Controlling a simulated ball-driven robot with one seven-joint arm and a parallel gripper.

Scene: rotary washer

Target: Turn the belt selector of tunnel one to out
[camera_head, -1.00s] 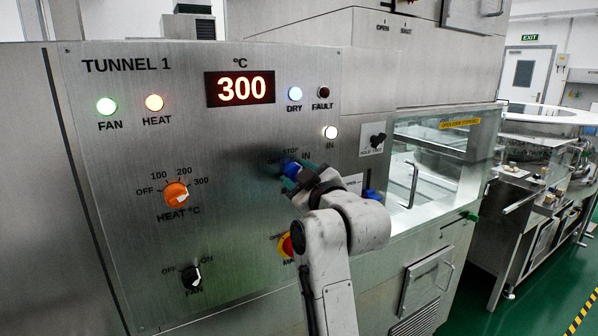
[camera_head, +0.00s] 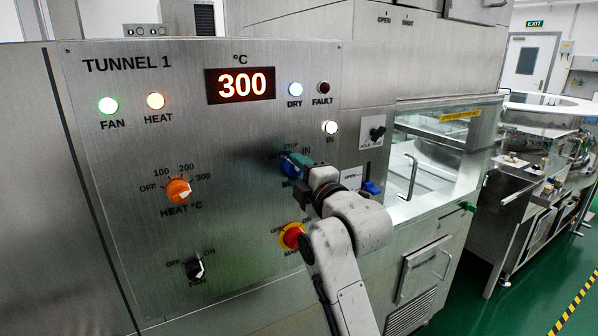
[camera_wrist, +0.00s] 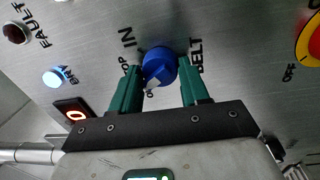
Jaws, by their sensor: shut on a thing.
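The belt selector (camera_head: 290,164) is a blue knob on the TUNNEL 1 panel (camera_head: 230,130), below the DRY lamp and partly hidden by my gripper. In the wrist view the blue knob (camera_wrist: 160,64) sits between the green fingers of my gripper (camera_wrist: 160,85), which is shut on it. Its white mark is at the lower left, near partly hidden letters that start with O. The words IN and BELT show beside the knob; STOP is partly covered. The white IN lamp (camera_head: 330,128) is lit.
An orange heat knob (camera_head: 178,191), a black fan knob (camera_head: 194,268) and a red main switch on yellow (camera_head: 292,236) are on the same panel. A black hold knob (camera_head: 377,133) and a blue handle (camera_head: 371,187) lie to the right, beside the glass door (camera_head: 440,160).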

